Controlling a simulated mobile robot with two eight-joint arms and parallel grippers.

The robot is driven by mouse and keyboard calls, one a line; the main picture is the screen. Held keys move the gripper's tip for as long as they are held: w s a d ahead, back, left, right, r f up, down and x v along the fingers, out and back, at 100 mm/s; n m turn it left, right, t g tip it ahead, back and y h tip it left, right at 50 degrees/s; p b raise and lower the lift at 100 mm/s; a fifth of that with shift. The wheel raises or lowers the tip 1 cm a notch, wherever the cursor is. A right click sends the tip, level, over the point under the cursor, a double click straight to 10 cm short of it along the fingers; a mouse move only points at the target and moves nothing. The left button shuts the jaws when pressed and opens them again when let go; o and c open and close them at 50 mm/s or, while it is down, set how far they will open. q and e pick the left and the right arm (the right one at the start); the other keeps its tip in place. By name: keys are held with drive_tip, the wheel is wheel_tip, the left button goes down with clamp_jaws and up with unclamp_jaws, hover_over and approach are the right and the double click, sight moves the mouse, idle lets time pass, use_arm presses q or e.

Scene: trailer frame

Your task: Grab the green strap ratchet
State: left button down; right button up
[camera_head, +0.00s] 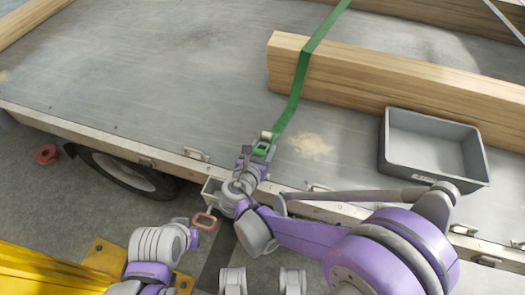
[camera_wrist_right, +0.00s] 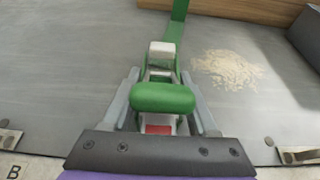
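The green strap ratchet (camera_head: 263,148) sits at the near edge of the trailer bed, at the lower end of a green strap (camera_head: 302,75). In the right wrist view the ratchet's rounded green handle (camera_wrist_right: 163,97) is close in front, with its metal body behind it and a red patch below. My right gripper (camera_head: 254,156) is at the ratchet. Its fingers, also in the wrist view (camera_wrist_right: 162,88), stand on either side of the ratchet and look apart from its body. The handle hides part of this.
The strap runs over long wooden beams (camera_head: 390,85) on the trailer bed (camera_head: 150,75). A grey bin (camera_head: 432,165) stands to the right, and sawdust (camera_head: 311,145) lies near the ratchet. A reddish ring (camera_head: 205,221) is below the bed edge. The bed left of the ratchet is clear.

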clamp_jaws()
drive_tip(key=shift+r, duration=0.1)
